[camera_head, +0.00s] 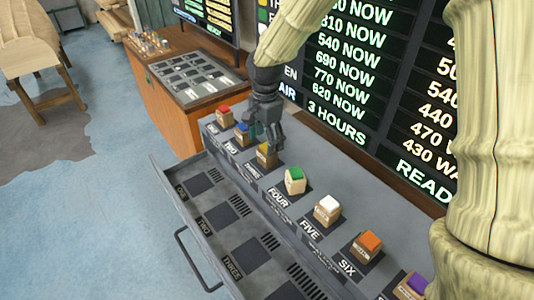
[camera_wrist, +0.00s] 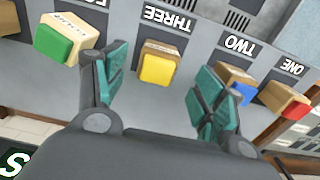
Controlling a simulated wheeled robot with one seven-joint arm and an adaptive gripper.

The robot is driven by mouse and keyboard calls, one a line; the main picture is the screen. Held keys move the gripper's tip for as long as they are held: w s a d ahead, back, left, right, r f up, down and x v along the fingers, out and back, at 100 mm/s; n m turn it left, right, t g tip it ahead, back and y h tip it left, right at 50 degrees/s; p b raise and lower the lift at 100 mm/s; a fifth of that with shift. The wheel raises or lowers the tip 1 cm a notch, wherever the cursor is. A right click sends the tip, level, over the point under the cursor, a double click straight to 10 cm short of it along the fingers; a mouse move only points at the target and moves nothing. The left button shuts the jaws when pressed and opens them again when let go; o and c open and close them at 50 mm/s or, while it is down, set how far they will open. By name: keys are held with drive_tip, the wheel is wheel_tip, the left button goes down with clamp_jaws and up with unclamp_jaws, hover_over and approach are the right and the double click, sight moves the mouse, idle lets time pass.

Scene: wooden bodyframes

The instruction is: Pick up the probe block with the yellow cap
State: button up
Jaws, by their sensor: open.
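The probe block with the yellow cap (camera_head: 266,155) stands on the grey counter at the spot labelled THREE. In the wrist view the yellow-capped block (camera_wrist: 158,66) sits between my two teal-padded fingers, with a gap on each side. My gripper (camera_head: 262,135) is open and reaches down over this block, hiding part of it in the head view. In the wrist view my gripper (camera_wrist: 155,85) has one finger between the yellow and green blocks, and the other finger close to the blue-capped block, partly covering it.
Along the same row stand the red (camera_head: 223,114), blue (camera_head: 241,130), green (camera_head: 295,180), white (camera_head: 327,208), orange (camera_head: 367,245) and purple-capped (camera_head: 412,286) blocks. An open drawer (camera_head: 213,252) with labelled slots juts out in front. Lit display boards (camera_head: 350,60) stand behind the counter.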

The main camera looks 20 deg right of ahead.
drive_tip(key=shift+d+f+p, duration=0.25)
drive_tip(key=shift+f+p, duration=0.4)
drive_tip(key=shift+f, duration=1.4)
drive_tip(key=c, duration=1.1)
